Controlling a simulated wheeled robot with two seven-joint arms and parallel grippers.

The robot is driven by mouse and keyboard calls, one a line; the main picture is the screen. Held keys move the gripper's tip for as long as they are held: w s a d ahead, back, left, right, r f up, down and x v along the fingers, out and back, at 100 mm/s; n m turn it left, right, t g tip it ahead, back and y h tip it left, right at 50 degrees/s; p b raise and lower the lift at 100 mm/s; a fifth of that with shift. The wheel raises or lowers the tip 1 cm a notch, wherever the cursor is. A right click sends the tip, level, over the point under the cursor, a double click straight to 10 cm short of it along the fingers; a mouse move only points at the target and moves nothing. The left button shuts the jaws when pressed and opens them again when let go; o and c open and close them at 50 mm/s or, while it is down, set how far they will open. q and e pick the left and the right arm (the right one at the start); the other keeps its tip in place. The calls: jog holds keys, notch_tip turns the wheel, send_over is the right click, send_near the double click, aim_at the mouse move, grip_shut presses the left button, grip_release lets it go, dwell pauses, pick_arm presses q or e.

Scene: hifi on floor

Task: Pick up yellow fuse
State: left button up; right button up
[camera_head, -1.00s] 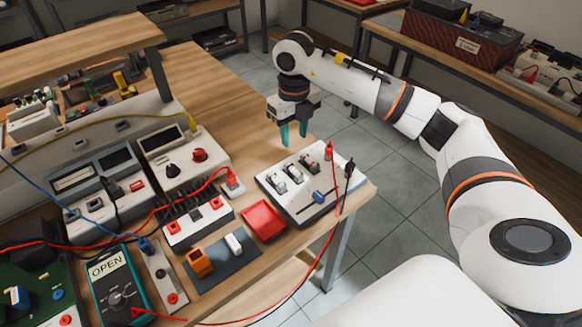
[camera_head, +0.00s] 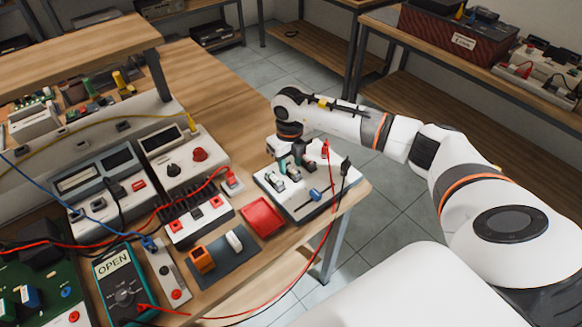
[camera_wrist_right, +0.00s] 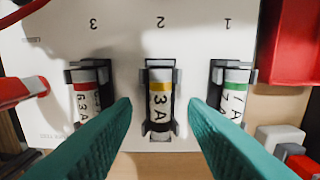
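The yellow fuse (camera_wrist_right: 160,92), a small cylinder with a yellow band and "3 A" on it, sits in a black clip at position 2 of the white fuse block (camera_head: 318,203). My right gripper (camera_wrist_right: 161,112) is open above the block. In the wrist view its teal fingers lie on either side of the yellow fuse, apart from it. A red-banded fuse (camera_wrist_right: 86,88) sits in position 3 and a green-banded fuse (camera_wrist_right: 234,88) in position 1. In the head view my right gripper (camera_head: 291,160) partly covers the fuses. My left gripper is not in view.
A red probe (camera_head: 325,150) and a black one (camera_head: 345,168) stand at the block's right edge, with leads hanging down. A red tray (camera_head: 263,217) lies left of the block. Instruments and a multimeter (camera_head: 122,285) crowd the left.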

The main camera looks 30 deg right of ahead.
grip_shut()
notch_tip(320, 180, up, 10)
jog(key=b, duration=0.2)
jog(key=c, duration=0.6)
grip_release()
jog(key=shift+c, duration=0.2)
grip_shut()
jog(key=shift+r, duration=0.1)
notch_tip(320, 180, up, 7)
jog(key=p, duration=0.5)
send_over(290, 166)
jog(key=shift+r, duration=0.15)
